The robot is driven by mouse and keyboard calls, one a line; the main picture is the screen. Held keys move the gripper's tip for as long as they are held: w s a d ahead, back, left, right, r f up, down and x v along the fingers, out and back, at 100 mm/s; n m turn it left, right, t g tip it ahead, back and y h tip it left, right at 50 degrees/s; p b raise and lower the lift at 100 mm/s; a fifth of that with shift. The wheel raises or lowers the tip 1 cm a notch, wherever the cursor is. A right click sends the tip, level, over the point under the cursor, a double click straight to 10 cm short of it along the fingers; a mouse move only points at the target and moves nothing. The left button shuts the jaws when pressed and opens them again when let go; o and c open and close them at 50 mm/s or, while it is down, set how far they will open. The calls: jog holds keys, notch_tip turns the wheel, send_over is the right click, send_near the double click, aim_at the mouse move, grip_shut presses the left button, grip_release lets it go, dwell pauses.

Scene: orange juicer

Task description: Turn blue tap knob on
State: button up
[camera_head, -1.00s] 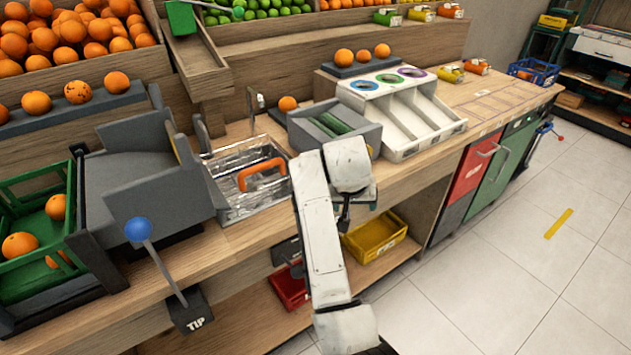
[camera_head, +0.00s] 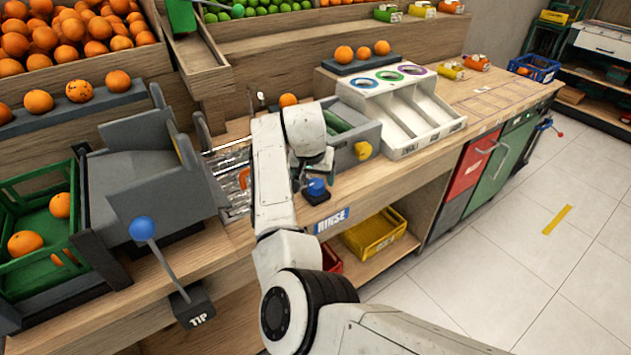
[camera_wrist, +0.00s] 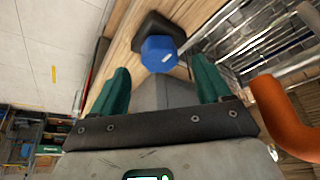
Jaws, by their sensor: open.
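The blue tap knob (camera_head: 316,187) sits on a dark base at the counter's front edge, above a blue RINSE label (camera_head: 332,221). The knob appears just beyond the fingertips, and I see no contact. In the head view my gripper (camera_head: 312,170) is beside the knob, partly hidden by my wrist.
The metal sink (camera_head: 232,196) is partly behind my arm. An orange curved handle (camera_wrist: 284,115) is close to the right finger in the wrist view. The grey juicer box with a yellow knob (camera_head: 363,150) stands to the right. A yellow crate (camera_head: 375,236) is below the counter.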

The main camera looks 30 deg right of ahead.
aim_at(316, 183)
jog(key=shift+x, duration=1.95)
jog(key=shift+c, duration=0.2)
jog(key=c, duration=1)
